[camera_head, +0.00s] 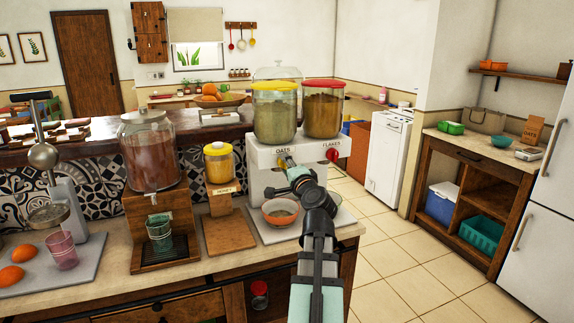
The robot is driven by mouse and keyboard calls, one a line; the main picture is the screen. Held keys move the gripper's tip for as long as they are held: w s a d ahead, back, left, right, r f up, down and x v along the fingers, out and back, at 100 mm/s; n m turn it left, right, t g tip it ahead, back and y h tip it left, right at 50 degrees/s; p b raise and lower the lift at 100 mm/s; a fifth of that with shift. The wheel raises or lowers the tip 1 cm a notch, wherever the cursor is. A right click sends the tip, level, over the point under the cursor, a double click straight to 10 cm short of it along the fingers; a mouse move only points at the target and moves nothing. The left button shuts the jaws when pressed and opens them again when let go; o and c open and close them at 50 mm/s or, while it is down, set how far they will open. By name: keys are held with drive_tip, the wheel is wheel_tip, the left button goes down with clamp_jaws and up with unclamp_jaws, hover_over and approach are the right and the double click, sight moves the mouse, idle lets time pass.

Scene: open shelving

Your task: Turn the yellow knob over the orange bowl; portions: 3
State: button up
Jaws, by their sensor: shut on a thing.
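A white dispenser (262,165) on the counter carries two clear canisters. The left canister (275,115) has a yellow lid and sits above the label "OATS"; the right canister (322,112) has a red lid and sits above "FLAKES". The yellow knob (284,161) is on the dispenser front under the left canister. My gripper (289,166) is shut on the yellow knob and partly hides it. The orange bowl (281,212) stands on the base below the knob, with some pale contents in it. My arm covers part of the base to the bowl's right.
A red knob (332,154) is close to the right of my gripper. Left of the dispenser stand a honey jar (219,163), a drink dispenser (151,150) with glasses, and a juicer (50,185). The tiled floor (420,255) to the right is clear.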

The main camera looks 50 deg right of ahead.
drive_tip(key=o, duration=1.1)
drive_tip(key=shift+d, duration=0.1)
drive_tip(key=shift+o, duration=0.2)
drive_tip(key=shift+r, duration=0.1)
